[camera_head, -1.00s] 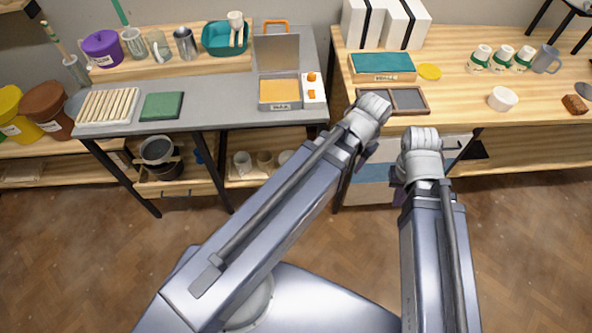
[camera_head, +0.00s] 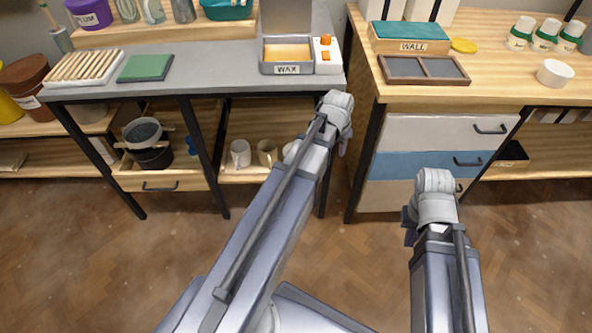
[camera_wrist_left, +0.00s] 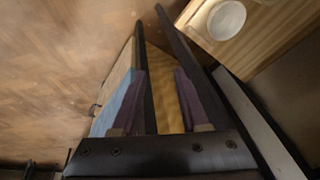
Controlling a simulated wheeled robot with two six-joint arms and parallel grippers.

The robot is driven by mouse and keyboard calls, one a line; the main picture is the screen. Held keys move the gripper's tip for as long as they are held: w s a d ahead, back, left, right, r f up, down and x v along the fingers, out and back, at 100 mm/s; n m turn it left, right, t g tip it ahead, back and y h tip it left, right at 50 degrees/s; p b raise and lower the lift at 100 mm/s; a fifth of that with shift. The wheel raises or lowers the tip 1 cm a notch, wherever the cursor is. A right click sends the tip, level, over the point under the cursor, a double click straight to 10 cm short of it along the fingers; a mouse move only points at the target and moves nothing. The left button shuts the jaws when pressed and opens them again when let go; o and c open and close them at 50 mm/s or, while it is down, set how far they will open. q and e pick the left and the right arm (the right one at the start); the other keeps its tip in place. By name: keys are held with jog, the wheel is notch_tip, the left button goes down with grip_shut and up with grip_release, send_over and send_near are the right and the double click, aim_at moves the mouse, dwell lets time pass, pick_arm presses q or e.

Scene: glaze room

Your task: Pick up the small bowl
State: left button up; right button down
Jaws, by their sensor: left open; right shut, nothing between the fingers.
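A small white bowl (camera_head: 555,73) stands on the wooden table at the right in the head view. Another white rounded vessel (camera_head: 291,150) sits on the lower shelf, partly hidden by my left arm. A white round vessel (camera_wrist_left: 226,19) also shows on wood at the top right of the left wrist view; I cannot tell for certain which vessel it is. My left gripper (camera_wrist_left: 161,82) is open and empty, between the shelf and the drawer unit, and mostly hidden behind its wrist in the head view. My right gripper (camera_head: 409,226) is shut and empty in front of the drawers.
Two mugs (camera_head: 253,153) stand on the lower shelf. A wax tray (camera_head: 287,69) is on the grey table above. A drawer unit (camera_head: 440,133) and dark table legs (camera_head: 363,160) stand close to my arms. The wooden floor (camera_head: 110,265) is clear.

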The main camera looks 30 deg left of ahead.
pick_arm(q)
jog(key=w+a+f+t+b, duration=0.1)
jog(key=w+a+f+b, duration=0.1)
jog(key=a+f+b, duration=0.5)
jog(key=w+a+f+b, duration=0.3)
jog(key=a+f+b, duration=0.4)
jog(key=f+b, duration=0.2)
jog(key=shift+w+a+f+t+y, duration=0.2)
jog(key=shift+w+f+t+y, duration=0.15)
jog(key=shift+f, duration=0.4)
jog(key=b+x, duration=0.2)
jog(key=shift+w+f+b, duration=0.1)
jog(key=shift+f+b, duration=0.15)
jog(key=shift+b, duration=0.1)
jog(key=shift+f, duration=0.15)
jog(key=b+x, duration=0.4)
jog(key=x, duration=0.1)
jog(key=shift+w+a+b, duration=0.2)
jog(key=shift+a+b, duration=0.05)
jog(key=shift+b, duration=0.1)
jog(key=shift+c, duration=0.2)
grip_shut()
